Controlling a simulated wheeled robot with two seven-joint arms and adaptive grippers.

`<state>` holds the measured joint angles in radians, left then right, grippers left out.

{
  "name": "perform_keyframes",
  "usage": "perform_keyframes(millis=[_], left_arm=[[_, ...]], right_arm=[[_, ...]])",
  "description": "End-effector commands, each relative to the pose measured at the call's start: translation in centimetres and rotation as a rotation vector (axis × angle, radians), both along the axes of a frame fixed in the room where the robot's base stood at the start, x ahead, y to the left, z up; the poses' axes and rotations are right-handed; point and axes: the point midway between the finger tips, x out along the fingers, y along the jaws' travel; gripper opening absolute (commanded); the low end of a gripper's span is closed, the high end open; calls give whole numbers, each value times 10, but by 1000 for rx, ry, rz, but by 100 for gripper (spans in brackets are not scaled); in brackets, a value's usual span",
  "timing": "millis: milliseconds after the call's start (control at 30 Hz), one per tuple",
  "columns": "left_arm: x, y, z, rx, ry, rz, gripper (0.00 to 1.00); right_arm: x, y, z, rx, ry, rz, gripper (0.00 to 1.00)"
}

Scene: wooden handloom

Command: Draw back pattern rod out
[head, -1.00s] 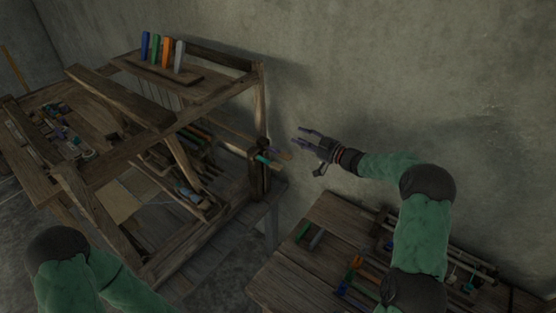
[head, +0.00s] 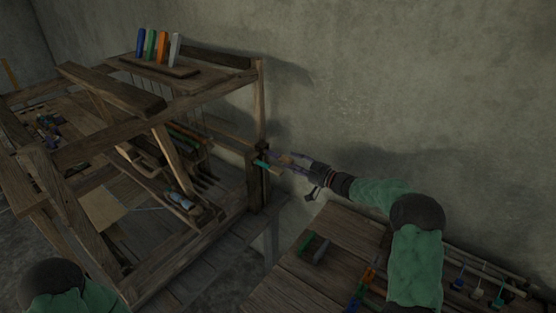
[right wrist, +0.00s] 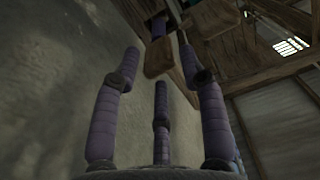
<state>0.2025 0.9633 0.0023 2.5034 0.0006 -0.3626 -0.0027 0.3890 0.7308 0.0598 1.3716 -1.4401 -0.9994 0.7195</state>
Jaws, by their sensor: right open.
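The wooden handloom (head: 165,88) stands at the left in the head view. At its right post, short rod ends stick out, one teal (head: 262,164) and one with a tan wooden handle (head: 285,159). I cannot tell for sure which is the back pattern rod. My right gripper (head: 290,163) is open at the tan handle, with its fingers pointing at the loom. In the right wrist view, one wooden handle (right wrist: 160,60) lies ahead between the spread fingers, and a second handle (right wrist: 214,18) is above right. Contact is not clear. My left gripper is out of view.
A wooden side table (head: 325,237) with coloured pieces stands below my right arm. Blue, green, orange and grey blocks stand in a rack (head: 160,67) on top of the loom. A bare wall (head: 420,90) is behind; free space lies between loom and table.

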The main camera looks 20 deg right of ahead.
Motion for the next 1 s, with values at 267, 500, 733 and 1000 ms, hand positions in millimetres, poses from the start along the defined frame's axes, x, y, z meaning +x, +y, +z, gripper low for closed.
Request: perform_keyframes(millis=[267, 500, 733, 1000], left_arm=[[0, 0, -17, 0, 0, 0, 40], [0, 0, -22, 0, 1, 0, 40], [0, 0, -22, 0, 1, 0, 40], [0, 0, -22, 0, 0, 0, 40]], right_arm=[[38, 31, -3, 0, 0, 1, 42], [56, 43, -1, 0, 0, -1, 42], [58, 46, -1, 0, 1, 0, 42], [58, 45, -1, 0, 1, -1, 0]])
